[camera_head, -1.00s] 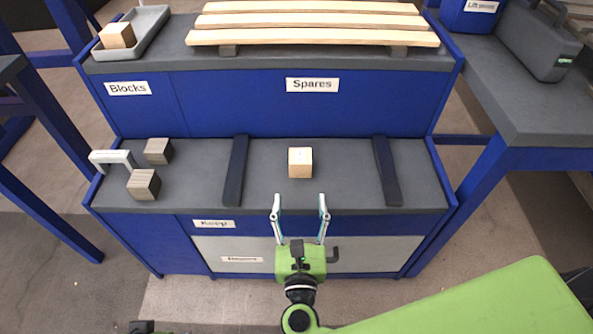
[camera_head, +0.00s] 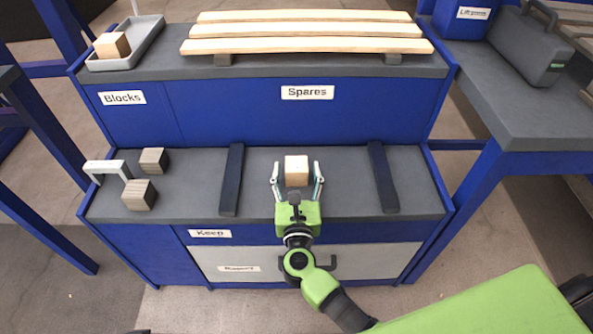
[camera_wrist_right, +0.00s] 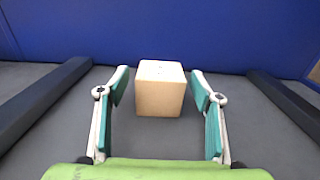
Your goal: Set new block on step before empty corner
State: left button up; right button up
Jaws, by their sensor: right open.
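A light wooden block (camera_head: 296,170) stands on the grey lower step (camera_head: 330,205), between two dark bars. It also shows in the right wrist view (camera_wrist_right: 160,90). My right gripper (camera_head: 297,180) is open, with one finger on each side of this block. In the right wrist view its fingertips (camera_wrist_right: 160,84) flank the block, with a gap on both sides. Another light block (camera_head: 112,46) lies in the grey tray (camera_head: 150,40) at the upper left. My left gripper is out of view.
Dark bars stand left (camera_head: 232,180) and right (camera_head: 383,178) of the block. Two grey-brown blocks (camera_head: 139,195) and a pale handle-shaped piece (camera_head: 106,168) are at the step's left. Planks (camera_head: 305,31) lie on the upper shelf, labelled Spares. A grey case (camera_head: 525,48) stands on the right bench.

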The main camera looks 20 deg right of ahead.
jog(key=shift+c, duration=0.4)
jog(key=c, duration=1.2)
jog(key=shift+r, duration=0.1)
jog(key=shift+c, duration=0.2)
